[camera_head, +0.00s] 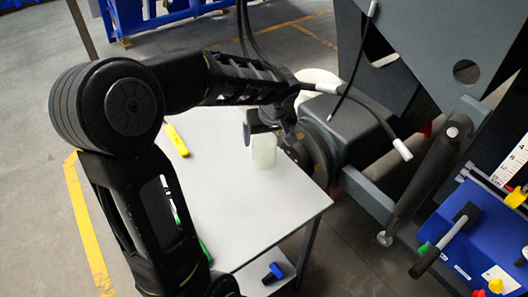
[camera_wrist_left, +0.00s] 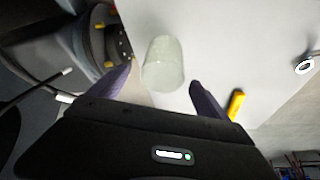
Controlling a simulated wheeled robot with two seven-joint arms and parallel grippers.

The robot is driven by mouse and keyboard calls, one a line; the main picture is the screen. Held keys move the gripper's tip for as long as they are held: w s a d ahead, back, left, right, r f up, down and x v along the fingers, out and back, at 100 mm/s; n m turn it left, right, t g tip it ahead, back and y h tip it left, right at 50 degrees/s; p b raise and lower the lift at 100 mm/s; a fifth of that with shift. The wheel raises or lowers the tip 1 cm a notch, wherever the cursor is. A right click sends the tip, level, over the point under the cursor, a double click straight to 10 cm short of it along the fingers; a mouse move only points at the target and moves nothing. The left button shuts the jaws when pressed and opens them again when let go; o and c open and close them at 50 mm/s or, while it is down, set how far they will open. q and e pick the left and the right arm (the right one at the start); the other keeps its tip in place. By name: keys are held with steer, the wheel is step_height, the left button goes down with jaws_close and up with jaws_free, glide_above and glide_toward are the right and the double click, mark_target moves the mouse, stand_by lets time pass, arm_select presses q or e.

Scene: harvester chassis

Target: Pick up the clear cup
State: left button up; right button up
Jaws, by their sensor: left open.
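The clear cup (camera_head: 264,151) stands on the white table (camera_head: 235,215) near its right side in the head view. It looks pale greenish and translucent. In the left wrist view the cup (camera_wrist_left: 163,64) lies ahead of and between the two purple fingertips. My left gripper (camera_head: 262,128) is at the cup in the head view, partly hidden by my own arm. In the left wrist view my left gripper (camera_wrist_left: 160,83) is open, with its fingers apart on either side of the cup's near end. I cannot tell whether either finger touches it. My right gripper is not in view.
A yellow tool (camera_head: 176,139) lies on the table; it also shows in the left wrist view (camera_wrist_left: 236,104). A blue and black object (camera_head: 273,272) sits on a lower shelf. Grey machinery (camera_head: 430,60) and a blue box (camera_head: 480,240) stand to the right.

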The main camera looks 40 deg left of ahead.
mark_target(263, 147)
arm_select(q)
steer(key=shift+x, duration=1.05)
steer(key=shift+f, duration=0.1)
steer(key=p+x, duration=0.1)
steer(key=x, duration=0.4)
steer(key=shift+s+a, duration=0.1)
steer(key=shift+s, duration=0.1)
steer(key=c, duration=1.5)
steer(key=shift+o, duration=0.2)
step_height(263, 147, up, 10)
